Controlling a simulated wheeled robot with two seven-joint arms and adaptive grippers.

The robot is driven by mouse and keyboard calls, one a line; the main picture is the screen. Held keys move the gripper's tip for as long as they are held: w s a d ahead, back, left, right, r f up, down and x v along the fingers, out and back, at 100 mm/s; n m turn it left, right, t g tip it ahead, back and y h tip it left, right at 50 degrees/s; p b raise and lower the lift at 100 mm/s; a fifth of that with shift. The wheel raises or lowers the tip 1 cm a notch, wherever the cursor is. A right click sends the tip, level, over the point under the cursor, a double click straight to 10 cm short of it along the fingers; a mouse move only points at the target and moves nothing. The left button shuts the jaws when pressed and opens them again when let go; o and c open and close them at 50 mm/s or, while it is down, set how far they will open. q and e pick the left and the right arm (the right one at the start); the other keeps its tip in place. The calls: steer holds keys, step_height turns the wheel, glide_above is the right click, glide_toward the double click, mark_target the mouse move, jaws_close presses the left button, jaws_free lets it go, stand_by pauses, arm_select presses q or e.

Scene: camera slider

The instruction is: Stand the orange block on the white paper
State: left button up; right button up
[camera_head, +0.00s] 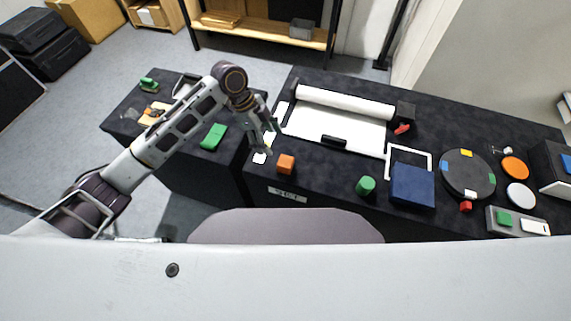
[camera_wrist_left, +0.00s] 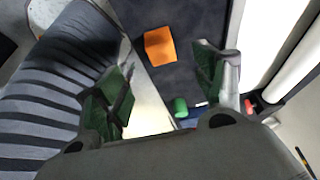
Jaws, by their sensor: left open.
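The orange block (camera_head: 286,164) sits on the dark table near its front left edge, in front of the white paper. In the left wrist view the orange block (camera_wrist_left: 160,47) lies beyond and between the fingertips, with clear space around it. The white paper (camera_head: 333,127) is unrolled on the table from a white roll, to the right of and behind the block. My left gripper (camera_head: 264,148) hangs just left of the block, apart from it. In the left wrist view my left gripper (camera_wrist_left: 160,88) has its two green-padded fingers spread and empty. My right gripper is not in view.
A green cylinder (camera_head: 365,186), a blue box (camera_head: 413,185), a white frame (camera_head: 408,150) and a dark turntable (camera_head: 468,174) stand to the right. The table between block and green cylinder is clear.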

mark_target(284, 161)
arm_select(q)
steer(key=shift+x, duration=4.15)
steer(key=shift+d+x, duration=0.25)
steer(key=shift+x, duration=1.65)
steer(key=shift+s+d+f, duration=0.2)
steer(key=shift+d+f, duration=0.05)
steer(key=shift+f, duration=0.3)
steer(key=c, duration=1.2)
steer(key=shift+r, duration=5.05)
